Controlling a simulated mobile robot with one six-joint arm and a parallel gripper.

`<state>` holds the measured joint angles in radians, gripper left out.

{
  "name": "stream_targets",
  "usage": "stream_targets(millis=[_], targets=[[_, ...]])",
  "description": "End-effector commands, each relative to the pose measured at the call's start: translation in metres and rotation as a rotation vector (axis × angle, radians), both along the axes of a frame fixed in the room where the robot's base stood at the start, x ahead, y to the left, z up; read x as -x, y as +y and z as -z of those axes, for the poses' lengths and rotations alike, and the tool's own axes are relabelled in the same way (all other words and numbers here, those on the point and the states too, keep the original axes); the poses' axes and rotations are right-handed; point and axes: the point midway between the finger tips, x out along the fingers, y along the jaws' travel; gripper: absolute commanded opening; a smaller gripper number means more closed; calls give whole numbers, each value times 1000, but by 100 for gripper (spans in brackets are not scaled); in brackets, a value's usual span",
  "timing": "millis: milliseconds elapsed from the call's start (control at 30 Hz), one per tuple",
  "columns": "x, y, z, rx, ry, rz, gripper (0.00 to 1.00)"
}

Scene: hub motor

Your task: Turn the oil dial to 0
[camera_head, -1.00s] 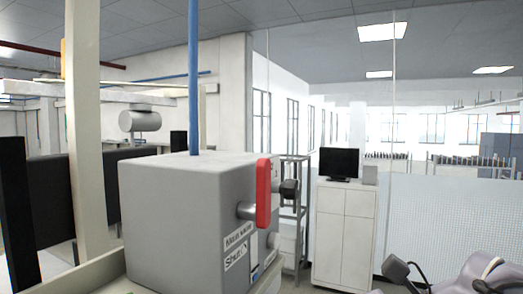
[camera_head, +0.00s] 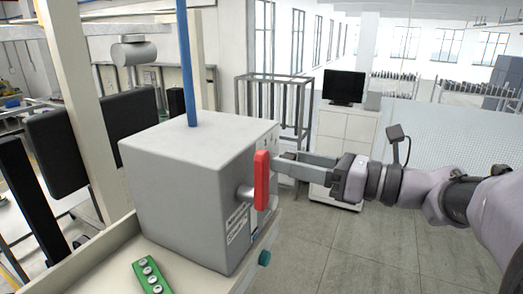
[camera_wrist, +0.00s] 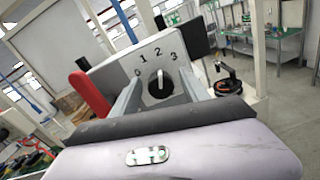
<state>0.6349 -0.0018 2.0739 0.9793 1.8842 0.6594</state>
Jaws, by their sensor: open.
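The oil dial (camera_wrist: 160,84) shows in the wrist view as a dark round knob with a pale raised grip, on a light panel marked 0, 1, 2, 3. In the head view my gripper (camera_head: 281,164) reaches in from the right to the grey box (camera_head: 175,190). The dial is hidden there behind the red handle (camera_head: 262,180).
The red handle stands upright close beside my fingers and also shows at the left in the wrist view (camera_wrist: 90,95). A blue pipe (camera_head: 192,70) rises from the box. A green button panel (camera_head: 150,275) lies in front. Open floor (camera_head: 370,240) is at the right.

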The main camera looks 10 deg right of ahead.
Motion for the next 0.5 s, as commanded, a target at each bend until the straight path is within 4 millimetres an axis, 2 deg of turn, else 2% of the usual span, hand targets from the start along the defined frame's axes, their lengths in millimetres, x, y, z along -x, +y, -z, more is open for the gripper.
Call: stream_targets(millis=[167,433,500], targets=[[-9,12,0,-1,1,0,53],[-10,13,1,1,1,1,53],[-10,13,1,0,0,1,42]])
